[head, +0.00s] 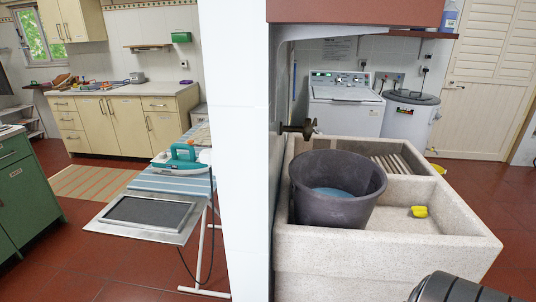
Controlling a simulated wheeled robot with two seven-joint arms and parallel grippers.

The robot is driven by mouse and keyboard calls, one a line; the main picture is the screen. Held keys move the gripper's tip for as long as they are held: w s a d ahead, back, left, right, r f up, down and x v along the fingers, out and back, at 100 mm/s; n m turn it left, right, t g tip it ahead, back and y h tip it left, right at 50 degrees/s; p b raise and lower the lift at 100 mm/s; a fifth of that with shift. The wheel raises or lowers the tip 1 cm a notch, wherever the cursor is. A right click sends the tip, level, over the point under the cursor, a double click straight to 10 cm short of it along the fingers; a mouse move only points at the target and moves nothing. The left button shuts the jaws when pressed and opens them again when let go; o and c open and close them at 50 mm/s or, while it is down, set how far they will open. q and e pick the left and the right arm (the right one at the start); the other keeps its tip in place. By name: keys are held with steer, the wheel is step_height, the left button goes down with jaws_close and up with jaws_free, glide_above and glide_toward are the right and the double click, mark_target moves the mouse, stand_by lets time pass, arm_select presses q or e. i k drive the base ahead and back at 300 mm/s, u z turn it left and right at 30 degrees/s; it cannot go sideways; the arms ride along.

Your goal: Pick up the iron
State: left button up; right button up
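The iron (180,160) is teal and white. It rests on the blue striped ironing board (168,184), left of the white pillar. A dark cord hangs from the board's right side. Neither of my grippers shows in the head view. Only a dark rounded part, probably of my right arm, shows at the bottom right edge, in front of the stone sink.
A metal-framed dark plate (150,213) forms the board's near end. The white pillar (233,150) stands between the board and the stone washboard sink (385,256), which holds a dark bucket (335,200). A green cabinet (25,190) is at left. Red floor between looks clear.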

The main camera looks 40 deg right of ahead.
mark_target(175, 163)
steer(key=z, duration=0.6)
steer(key=i, duration=0.5)
steer(key=u, duration=1.7)
